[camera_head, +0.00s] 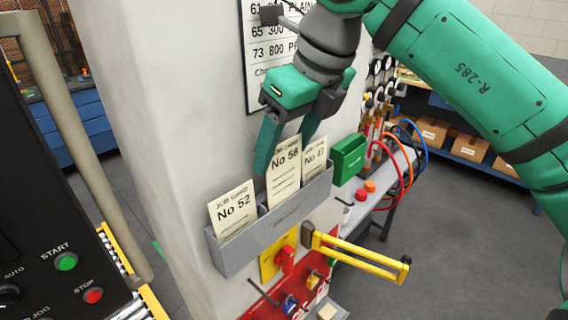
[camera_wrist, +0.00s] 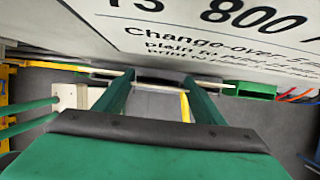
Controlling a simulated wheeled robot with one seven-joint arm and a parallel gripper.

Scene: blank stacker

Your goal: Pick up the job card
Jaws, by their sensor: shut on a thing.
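Three cream job cards stand in a grey wall rack (camera_head: 270,236) in the head view. Card No 52 (camera_head: 233,210) is at the left, card No 58 (camera_head: 284,175) in the middle and card No 47 (camera_head: 314,158) at the right. The middle card stands higher than the left one. My gripper (camera_head: 283,155) points down from above, its green fingers on either side of the middle card's upper part, shut on it. The card's lower end is hidden behind the rack front. The wrist view shows both fingers (camera_wrist: 160,98); the card is hard to make out between them.
A printed notice (camera_head: 262,45) hangs on the wall behind my gripper. A green box (camera_head: 348,158) sits right of the rack. Below are a red switch on a yellow plate (camera_head: 270,265) and a yellow bar (camera_head: 362,257) sticking out. Gauges and hoses stand further right.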

